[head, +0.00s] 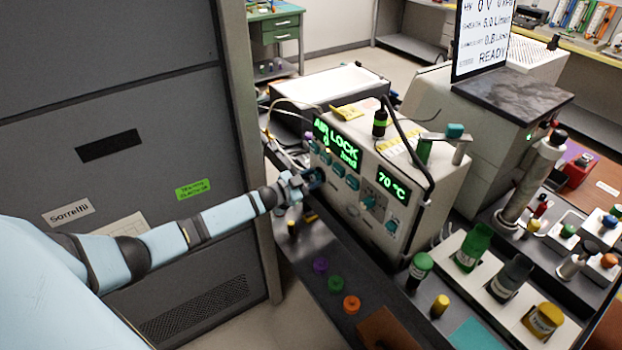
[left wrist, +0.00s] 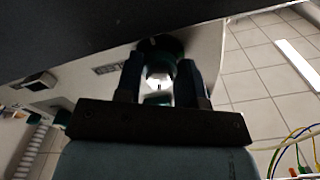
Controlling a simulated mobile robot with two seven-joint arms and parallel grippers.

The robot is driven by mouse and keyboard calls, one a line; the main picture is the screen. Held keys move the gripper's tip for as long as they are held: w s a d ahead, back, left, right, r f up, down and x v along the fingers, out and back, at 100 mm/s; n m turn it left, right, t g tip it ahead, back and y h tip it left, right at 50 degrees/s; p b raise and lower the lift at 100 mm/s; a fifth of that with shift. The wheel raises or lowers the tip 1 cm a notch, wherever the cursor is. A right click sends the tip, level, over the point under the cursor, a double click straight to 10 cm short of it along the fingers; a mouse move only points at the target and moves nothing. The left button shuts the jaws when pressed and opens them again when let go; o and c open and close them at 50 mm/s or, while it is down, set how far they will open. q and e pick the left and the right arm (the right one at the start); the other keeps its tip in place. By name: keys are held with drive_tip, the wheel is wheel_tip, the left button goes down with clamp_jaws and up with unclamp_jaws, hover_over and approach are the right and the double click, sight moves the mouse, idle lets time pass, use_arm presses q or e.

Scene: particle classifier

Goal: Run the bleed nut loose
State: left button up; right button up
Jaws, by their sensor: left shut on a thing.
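My left gripper (head: 313,178) reaches in from the left to the lower left of the front of a white bench instrument (head: 345,190), whose green display reads "AIR LOCK". In the left wrist view, the two dark fingers (left wrist: 160,72) are shut on either side of a bright, hexagonal-looking nut (left wrist: 158,80), which I take as the bleed nut. A dark teal round part (left wrist: 160,46) sits just beyond it at the instrument's face. In the head view the nut is hidden behind the fingers. My right gripper is not in view.
A tall grey cabinet (head: 140,110) stands close on the left. Purple, green and orange caps (head: 351,304) lie on the dark bench before the instrument. Several bottles stand to the right, including a green one (head: 473,246). A black hose (head: 405,135) loops over the instrument's right side.

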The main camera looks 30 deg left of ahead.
use_arm(q)
drive_tip(key=shift+w+r, duration=0.15)
drive_tip(key=shift+r, duration=0.15)
drive_tip(key=o, duration=0.8)
drive_tip(key=shift+c, duration=0.2)
drive_tip(key=shift+o, duration=0.8)
drive_tip(key=shift+d+f, duration=0.15)
drive_tip(key=shift+f, duration=0.05)
drive_tip(key=shift+s+a+f, duration=0.1)
drive_tip(key=shift+s+a, duration=0.1)
drive_tip(key=shift+s, duration=0.1)
drive_tip(key=v, duration=1.3)
drive_tip(key=shift+b, duration=0.45)
